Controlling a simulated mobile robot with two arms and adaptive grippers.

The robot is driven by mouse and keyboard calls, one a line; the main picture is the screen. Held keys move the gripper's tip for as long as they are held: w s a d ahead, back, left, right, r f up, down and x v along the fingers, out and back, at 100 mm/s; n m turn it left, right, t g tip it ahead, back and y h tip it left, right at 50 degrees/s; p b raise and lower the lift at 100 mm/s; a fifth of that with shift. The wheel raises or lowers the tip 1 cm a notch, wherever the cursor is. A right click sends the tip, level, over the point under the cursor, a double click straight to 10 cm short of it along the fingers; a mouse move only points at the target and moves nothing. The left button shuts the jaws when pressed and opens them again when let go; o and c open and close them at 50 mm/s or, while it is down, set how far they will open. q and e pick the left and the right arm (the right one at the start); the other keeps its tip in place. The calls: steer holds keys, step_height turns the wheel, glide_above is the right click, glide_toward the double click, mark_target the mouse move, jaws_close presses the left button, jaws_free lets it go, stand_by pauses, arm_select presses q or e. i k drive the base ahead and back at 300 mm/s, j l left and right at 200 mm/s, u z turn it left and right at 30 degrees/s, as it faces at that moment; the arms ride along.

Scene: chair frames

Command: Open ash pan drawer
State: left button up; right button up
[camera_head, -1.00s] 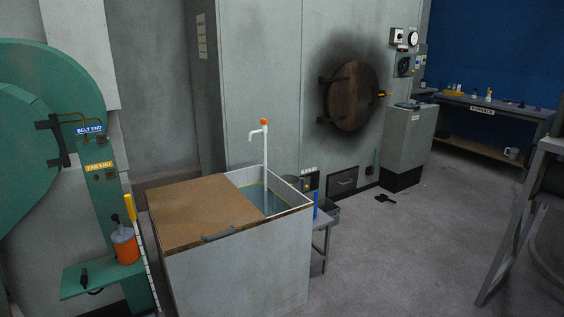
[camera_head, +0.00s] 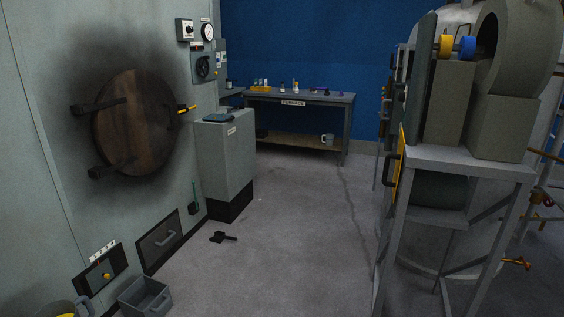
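A dark drawer front with a light bar handle (camera_head: 160,240) sits low in the grey furnace wall at the left, close to the floor. It looks closed, flush with the wall. I cannot read any label on it, so I cannot confirm that it is the ash pan drawer. The round brown furnace door (camera_head: 137,124) is above it, with soot around it and a yellow-tipped handle at its right. Neither of my grippers shows in this view.
An open grey bin (camera_head: 146,297) stands on the floor in front of the drawer's left. A black object (camera_head: 223,238) lies on the floor to its right. A grey cabinet (camera_head: 225,158) stands beyond. A metal frame (camera_head: 460,160) with machinery blocks the right. The middle floor is clear.

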mark_target(153, 247)
steer(key=i+l, duration=0.1)
steer(key=i, duration=0.45)
steer(key=i+l+u, duration=0.1)
steer(key=i, duration=0.45)
steer(key=i+l, duration=0.15)
steer(key=i, duration=0.4)
